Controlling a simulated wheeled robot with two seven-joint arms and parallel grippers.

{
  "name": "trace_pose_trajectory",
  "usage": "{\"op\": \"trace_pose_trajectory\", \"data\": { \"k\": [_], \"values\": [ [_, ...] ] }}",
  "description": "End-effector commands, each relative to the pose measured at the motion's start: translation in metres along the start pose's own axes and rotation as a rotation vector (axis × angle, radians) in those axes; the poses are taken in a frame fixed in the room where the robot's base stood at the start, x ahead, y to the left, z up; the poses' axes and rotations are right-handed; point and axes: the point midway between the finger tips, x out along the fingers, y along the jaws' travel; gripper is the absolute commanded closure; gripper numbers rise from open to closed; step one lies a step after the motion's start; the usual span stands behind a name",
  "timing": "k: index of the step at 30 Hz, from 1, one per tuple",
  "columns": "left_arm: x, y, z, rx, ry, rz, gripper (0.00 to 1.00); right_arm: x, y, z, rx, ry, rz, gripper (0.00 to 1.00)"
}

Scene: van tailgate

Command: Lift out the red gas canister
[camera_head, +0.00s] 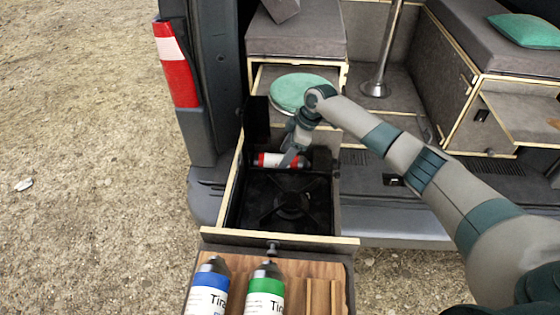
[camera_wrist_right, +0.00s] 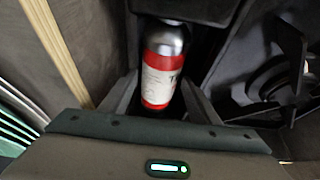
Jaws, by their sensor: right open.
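The red gas canister (camera_head: 272,160) lies on its side at the back of the open drawer (camera_head: 228,190), with a white label between red bands. My right gripper (camera_head: 290,158) reaches down over it from above and hides part of its right half. In the right wrist view the canister (camera_wrist_right: 162,78) shows between the two fingers of the open gripper (camera_wrist_right: 160,95), one on each side. I cannot tell whether the fingers touch it. My left gripper is not in view.
A black stove (camera_head: 290,205) fills the drawer in front of the canister. A blue-banded canister (camera_head: 208,287) and a green-banded canister (camera_head: 265,288) lie on a wooden board (camera_head: 235,268) nearer me. A round green cushion (camera_head: 298,90) lies behind the drawer.

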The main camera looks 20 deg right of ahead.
Motion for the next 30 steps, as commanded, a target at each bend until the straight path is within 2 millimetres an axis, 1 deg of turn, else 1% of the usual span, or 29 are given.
{"op": "trace_pose_trajectory", "data": {
  "k": [1, 3, 7, 22, 23, 24, 27, 30],
  "values": [
    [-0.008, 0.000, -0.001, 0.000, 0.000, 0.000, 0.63, 0.004, -0.002, -0.001, 0.001, -0.002, -0.004, 0.44],
    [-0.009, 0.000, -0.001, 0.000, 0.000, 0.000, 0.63, 0.014, -0.001, -0.001, 0.002, -0.002, -0.004, 0.44],
    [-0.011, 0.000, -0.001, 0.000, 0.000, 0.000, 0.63, 0.024, -0.001, 0.000, 0.000, -0.001, -0.002, 0.44],
    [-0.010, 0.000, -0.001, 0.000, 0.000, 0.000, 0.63, 0.025, -0.001, 0.000, 0.000, -0.001, -0.001, 0.44],
    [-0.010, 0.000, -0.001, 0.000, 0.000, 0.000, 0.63, 0.025, -0.001, 0.000, 0.000, -0.001, -0.001, 0.51],
    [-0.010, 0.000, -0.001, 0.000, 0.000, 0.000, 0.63, 0.025, -0.001, 0.000, 0.000, -0.001, -0.001, 0.61],
    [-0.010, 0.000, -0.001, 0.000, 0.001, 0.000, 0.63, 0.025, -0.001, 0.000, 0.000, -0.001, -0.001, 0.81],
    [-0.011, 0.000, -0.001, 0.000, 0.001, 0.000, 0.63, 0.025, 0.000, 0.000, -0.001, 0.000, 0.000, 0.81]
  ]
}}
